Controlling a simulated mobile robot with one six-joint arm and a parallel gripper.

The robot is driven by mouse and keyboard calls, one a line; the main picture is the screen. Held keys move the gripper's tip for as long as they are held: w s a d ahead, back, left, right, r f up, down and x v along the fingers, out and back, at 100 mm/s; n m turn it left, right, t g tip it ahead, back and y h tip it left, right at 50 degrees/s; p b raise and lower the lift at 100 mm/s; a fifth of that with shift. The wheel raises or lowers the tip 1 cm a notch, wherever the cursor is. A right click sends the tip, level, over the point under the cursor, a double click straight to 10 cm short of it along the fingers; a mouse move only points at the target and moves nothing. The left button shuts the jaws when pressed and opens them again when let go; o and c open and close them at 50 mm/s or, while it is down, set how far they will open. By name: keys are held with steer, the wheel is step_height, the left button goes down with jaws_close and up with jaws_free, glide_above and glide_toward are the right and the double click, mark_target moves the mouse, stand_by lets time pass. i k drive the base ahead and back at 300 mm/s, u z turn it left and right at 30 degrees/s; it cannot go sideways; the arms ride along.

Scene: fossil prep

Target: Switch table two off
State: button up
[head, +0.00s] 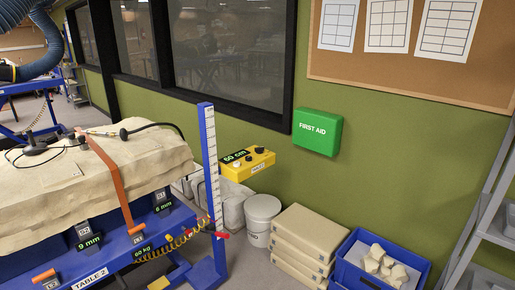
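Table two (150,262) is the blue table at the left, with a "TABLE 2" label on its front edge. A large pale wrapped block (95,180) lies on it under an orange strap. A yellow control box (247,164) hangs beside the table's blue measuring post. It has a lit green display reading about 60 cm and several dark and pale knobs or buttons; its small front label is hard to read. A coiled yellow cable (192,236) runs near the table's edge below the box. My gripper is not in view.
A white bucket (262,213), stacked beige slabs (301,243) and a blue crate (412,262) with pale pieces stand along the green wall. The measuring post (211,160) rises at the table's corner. A grey shelf rack (490,215) stands at the right.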

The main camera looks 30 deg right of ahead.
mark_target(259, 150)
steer(key=z, duration=0.05)
steer(key=i, duration=1)
steer(key=u, duration=0.05)
